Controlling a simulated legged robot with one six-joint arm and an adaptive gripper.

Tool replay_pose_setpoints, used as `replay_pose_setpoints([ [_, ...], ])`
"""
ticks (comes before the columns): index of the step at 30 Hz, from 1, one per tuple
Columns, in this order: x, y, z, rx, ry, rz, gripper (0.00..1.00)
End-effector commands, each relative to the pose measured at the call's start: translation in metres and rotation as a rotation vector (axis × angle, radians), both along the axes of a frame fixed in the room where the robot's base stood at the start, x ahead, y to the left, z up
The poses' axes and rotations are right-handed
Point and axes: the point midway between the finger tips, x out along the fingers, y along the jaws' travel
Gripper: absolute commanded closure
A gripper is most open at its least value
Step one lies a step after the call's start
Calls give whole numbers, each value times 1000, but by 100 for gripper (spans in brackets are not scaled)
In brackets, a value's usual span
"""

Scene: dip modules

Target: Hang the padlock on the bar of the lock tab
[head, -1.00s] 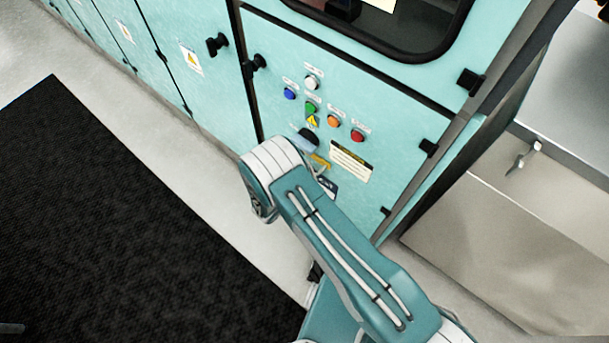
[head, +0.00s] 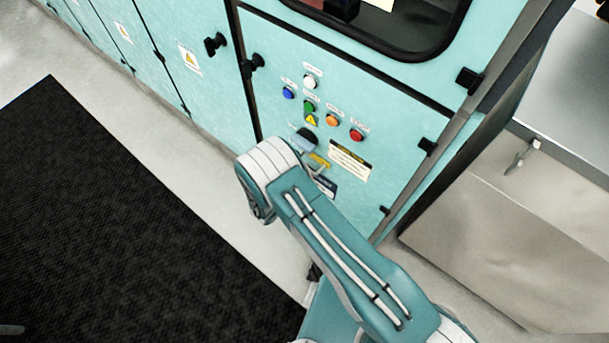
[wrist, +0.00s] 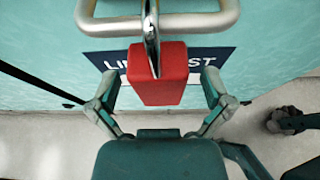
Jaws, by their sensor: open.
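In the wrist view, a red padlock (wrist: 158,82) with a shiny metal shackle (wrist: 151,30) hangs upright at the lock tab's silver bar (wrist: 110,26). The shackle is seen edge-on and crosses in front of the bar. It looks looped over it, but its far side is hidden. My gripper (wrist: 159,84) is open, one finger on each side of the red body, with a visible gap on both sides. In the head view, my arm hides the gripper and padlock; part of the grey bar (head: 325,182) shows beside the arm.
A dark blue sign (wrist: 215,57) lies behind the padlock on the turquoise cabinet (head: 280,50). Several coloured buttons, including a red one (head: 356,135), sit above the bar. A black mat (head: 110,220) covers the floor at left.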

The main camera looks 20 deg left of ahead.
Motion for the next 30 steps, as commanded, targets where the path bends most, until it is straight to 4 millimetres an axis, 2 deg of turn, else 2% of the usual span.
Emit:
replay_pose_setpoints([
  [15,-87,26,37,0,-1,4,0],
  [21,-100,29,42,0,0,1,0],
  [30,-101,29,42,-1,0,1,0],
])
